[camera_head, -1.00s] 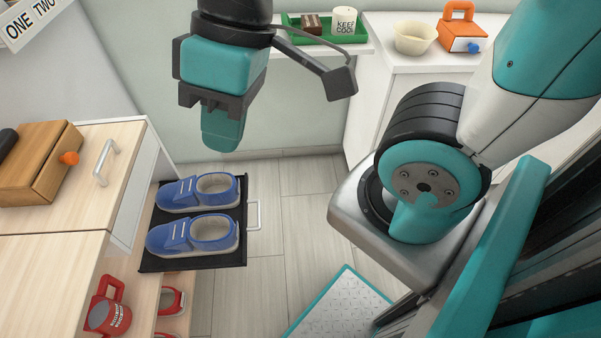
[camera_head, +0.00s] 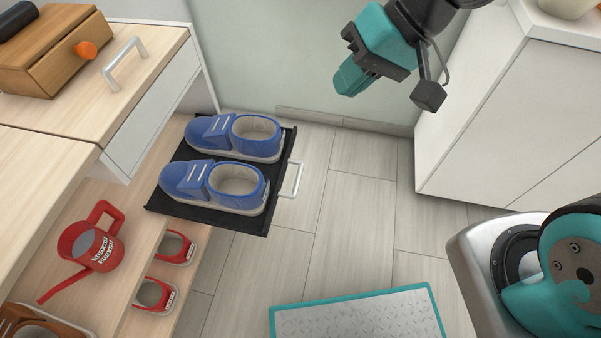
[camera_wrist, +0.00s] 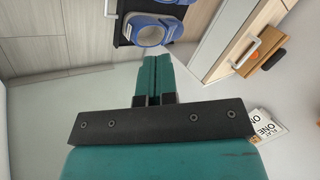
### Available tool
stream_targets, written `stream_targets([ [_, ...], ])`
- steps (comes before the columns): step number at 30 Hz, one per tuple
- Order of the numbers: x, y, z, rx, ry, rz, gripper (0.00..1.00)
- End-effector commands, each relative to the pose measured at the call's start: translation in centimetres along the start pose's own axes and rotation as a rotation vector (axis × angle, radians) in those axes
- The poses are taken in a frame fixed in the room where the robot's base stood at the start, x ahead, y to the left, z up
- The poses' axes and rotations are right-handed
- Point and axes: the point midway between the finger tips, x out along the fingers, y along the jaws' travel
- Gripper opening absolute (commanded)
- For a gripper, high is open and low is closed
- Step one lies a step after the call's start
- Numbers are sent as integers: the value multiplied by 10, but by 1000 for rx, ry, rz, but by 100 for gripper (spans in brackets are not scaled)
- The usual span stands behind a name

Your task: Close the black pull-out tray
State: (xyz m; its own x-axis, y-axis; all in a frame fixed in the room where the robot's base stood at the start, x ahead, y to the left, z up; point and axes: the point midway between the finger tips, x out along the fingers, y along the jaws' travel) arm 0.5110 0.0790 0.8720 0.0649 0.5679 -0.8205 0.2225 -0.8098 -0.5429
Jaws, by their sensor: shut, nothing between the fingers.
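The black pull-out tray (camera_head: 240,220) sticks out of the wooden cabinet on the left, with its white handle (camera_head: 293,180) on its right edge. A pair of blue shoes lies on it, one farther back (camera_head: 235,136) and one nearer (camera_head: 215,186). My gripper (camera_head: 345,85) is shut and empty, up and to the right of the tray, apart from it. In the wrist view, my shut fingers (camera_wrist: 155,80) point toward the tray (camera_wrist: 122,30), whose handle (camera_wrist: 109,6) shows at the top.
A red watering can (camera_head: 93,243) and red shoes (camera_head: 172,247) are in the cabinet's lower part. A wooden box with an orange knob (camera_head: 55,52) stands on top. A white cabinet (camera_head: 500,110) is at right. A teal-edged mat (camera_head: 360,315) lies on the clear floor.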

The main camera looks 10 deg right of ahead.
Motion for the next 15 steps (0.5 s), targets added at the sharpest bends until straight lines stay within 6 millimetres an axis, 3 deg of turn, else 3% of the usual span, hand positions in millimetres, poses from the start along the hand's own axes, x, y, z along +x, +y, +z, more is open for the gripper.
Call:
stream_targets([
  [1, 47, 34, -3, 61, 14, -22, 0],
  [6, 130, 97, -24, 252, 88, -99, 0],
  [10, 176, 137, -34, 372, 137, -144, 0],
  [15, 208, 166, -42, 468, 176, -179, 0],
])
